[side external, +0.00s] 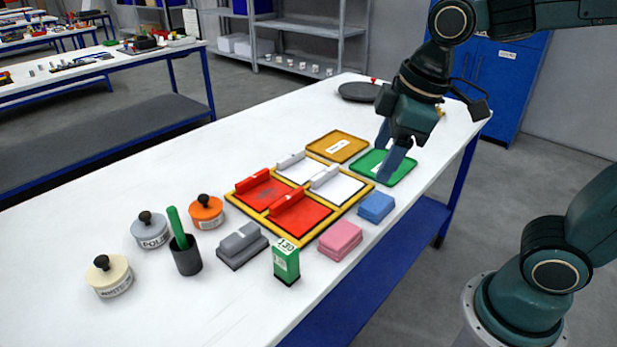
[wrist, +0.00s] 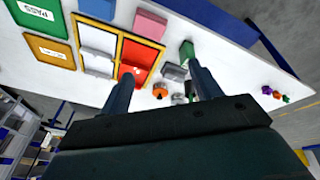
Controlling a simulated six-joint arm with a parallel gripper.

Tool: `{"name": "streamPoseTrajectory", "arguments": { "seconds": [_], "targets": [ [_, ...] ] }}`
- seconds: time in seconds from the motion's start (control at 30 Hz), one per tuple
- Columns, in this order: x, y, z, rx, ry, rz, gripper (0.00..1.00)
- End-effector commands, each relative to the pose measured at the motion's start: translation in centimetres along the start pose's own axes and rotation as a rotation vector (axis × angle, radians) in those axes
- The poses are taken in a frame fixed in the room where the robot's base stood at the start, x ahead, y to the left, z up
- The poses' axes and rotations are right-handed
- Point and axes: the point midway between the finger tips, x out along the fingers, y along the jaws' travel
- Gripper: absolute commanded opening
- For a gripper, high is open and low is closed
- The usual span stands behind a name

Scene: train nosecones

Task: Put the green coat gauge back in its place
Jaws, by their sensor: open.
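The green coat gauge (side external: 286,262), a small upright green block with a white label reading about 130, stands on the table's near edge. It also shows in the wrist view as a green block (wrist: 187,50) beyond my fingers. My gripper (side external: 389,152) is open and empty, above the green tray at the far right of the work area, well away from the gauge. In the wrist view its two fingers (wrist: 162,88) stand apart with nothing held between them.
A yellow-framed board (side external: 318,226) with red and white panels lies mid-table. A grey block (side external: 242,246), pink block (side external: 340,240) and blue block (side external: 376,206) sit around it. Labelled pots, a dark cup (side external: 186,256), a green tray (side external: 404,172) and an amber tray (side external: 337,147) are nearby.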

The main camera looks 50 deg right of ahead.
Motion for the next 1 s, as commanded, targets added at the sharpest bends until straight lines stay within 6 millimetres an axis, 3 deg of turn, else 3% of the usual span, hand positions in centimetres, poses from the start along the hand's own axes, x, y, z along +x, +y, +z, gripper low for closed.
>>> {"name": "streamPoseTrajectory", "arguments": {
  "seconds": [0.3,0.5,1.0],
  "targets": [
    [-2.4,-0.5,6.1,0.386,0.111,0.076,0.63],
    [-2.7,-1.1,8.5,0.551,0.161,0.101,0.63],
    [-2.7,-1.3,9.3,0.608,0.177,0.107,0.63]
  ]
}}
